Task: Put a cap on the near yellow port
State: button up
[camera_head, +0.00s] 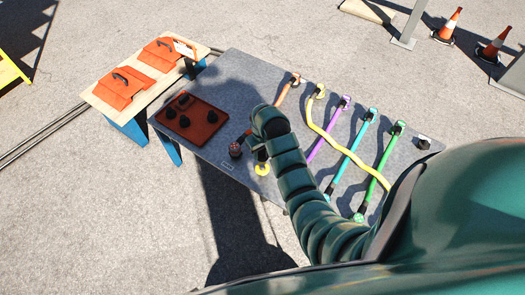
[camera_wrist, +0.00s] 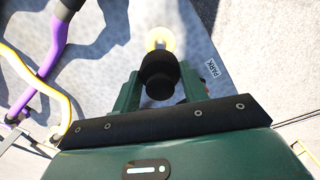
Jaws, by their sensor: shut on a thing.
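My gripper (camera_wrist: 160,86) is shut on a black cap (camera_wrist: 159,72), which sits between its two green fingers in the wrist view. The near yellow port (camera_wrist: 159,39) shows just beyond the cap, partly hidden by it. I cannot tell whether the cap touches the port. In the head view the near yellow port (camera_head: 262,169) is at the grey table's front edge, right below my gripper (camera_head: 258,153). More black caps lie on the red tray (camera_head: 205,108) to the left.
The grey table (camera_head: 235,75) carries orange, purple, teal and green cables in rows. A yellow cable (camera_head: 335,145) runs from the far yellow port (camera_head: 320,91) toward the right. A dark red-topped post (camera_head: 235,150) stands left of my gripper. Orange cases (camera_head: 120,88) sit on a side table.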

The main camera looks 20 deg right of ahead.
aim_at(262, 166)
jog(key=shift+f+b, duration=1.8)
jog(key=shift+f, duration=2.4)
jog(key=shift+f, duration=0.25)
jog(key=o, duration=1.1)
jog(key=shift+o, duration=0.2)
jog(key=shift+r, duration=0.1)
notch_tip(262, 166, up, 6)
jog(key=shift+f+b, duration=0.2)
jog(key=shift+b, duration=0.1)
notch_tip(262, 166, up, 12)
jog(key=p, duration=1)
jog(key=shift+f, duration=0.15)
